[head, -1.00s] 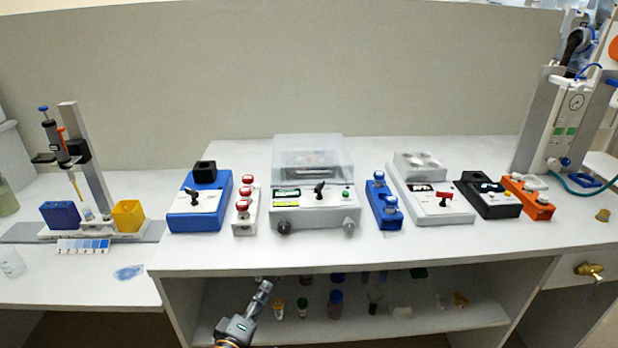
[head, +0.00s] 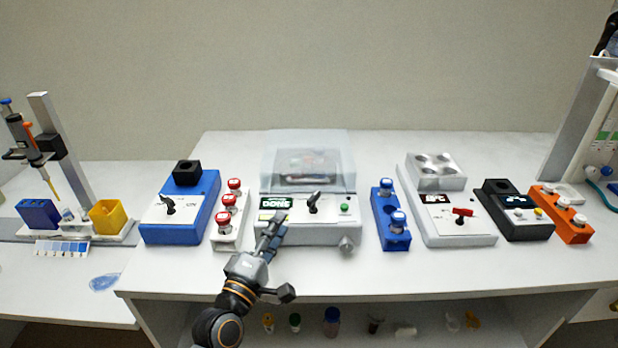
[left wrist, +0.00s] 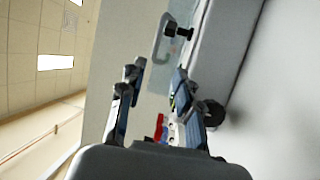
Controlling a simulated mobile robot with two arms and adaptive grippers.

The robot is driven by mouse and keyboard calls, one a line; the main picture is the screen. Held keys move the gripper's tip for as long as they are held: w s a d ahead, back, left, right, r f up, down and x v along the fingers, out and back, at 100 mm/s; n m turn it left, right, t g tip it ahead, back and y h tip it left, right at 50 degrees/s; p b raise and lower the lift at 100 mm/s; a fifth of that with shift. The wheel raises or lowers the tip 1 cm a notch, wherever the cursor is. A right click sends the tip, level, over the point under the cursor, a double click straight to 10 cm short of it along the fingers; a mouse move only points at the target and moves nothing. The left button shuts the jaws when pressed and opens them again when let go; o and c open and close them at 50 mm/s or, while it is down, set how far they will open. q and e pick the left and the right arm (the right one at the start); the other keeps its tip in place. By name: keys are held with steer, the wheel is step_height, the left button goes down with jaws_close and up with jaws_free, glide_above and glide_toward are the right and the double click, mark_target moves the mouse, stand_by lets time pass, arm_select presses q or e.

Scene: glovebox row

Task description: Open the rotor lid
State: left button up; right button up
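The rotor machine (head: 325,228) stands mid-bench, a white box with a clear lid (head: 309,150) over its top. The lid looks closed, and a dark rotor shows dimly through it. The front panel has a green display (head: 275,202), a black lever (head: 314,202) and a green button (head: 345,208). My left gripper (head: 275,222) is at the machine's front left, over its front edge; I cannot tell whether it touches. In the left wrist view the left gripper's (left wrist: 155,88) fingers are apart with nothing held between them. My right gripper is not in view.
A red-capped vial rack (head: 228,218) and a blue device (head: 180,215) stand left of the machine. A blue vial rack (head: 391,222) and a white device (head: 460,220) stand to its right. A grey knob (head: 346,246) sticks out at the machine's front right. The bench strip in front is clear.

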arm_select(q)
glide_toward(303, 183)
steer(key=shift+p+x, duration=0.35)
steer(key=shift+x, duration=0.4)
steer(key=x, duration=0.6)
steer(key=shift+w, duration=0.1)
steer(key=shift+w+d, duration=0.3)
steer(key=shift+w, duration=0.25)
steer(key=shift+w+d, duration=0.1)
steer(key=shift+w, duration=0.05)
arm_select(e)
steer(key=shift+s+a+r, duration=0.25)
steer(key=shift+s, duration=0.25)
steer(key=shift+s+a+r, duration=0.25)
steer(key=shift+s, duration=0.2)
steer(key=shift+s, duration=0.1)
arm_select(q)
steer(key=shift+c, duration=0.2)
jaws_close()
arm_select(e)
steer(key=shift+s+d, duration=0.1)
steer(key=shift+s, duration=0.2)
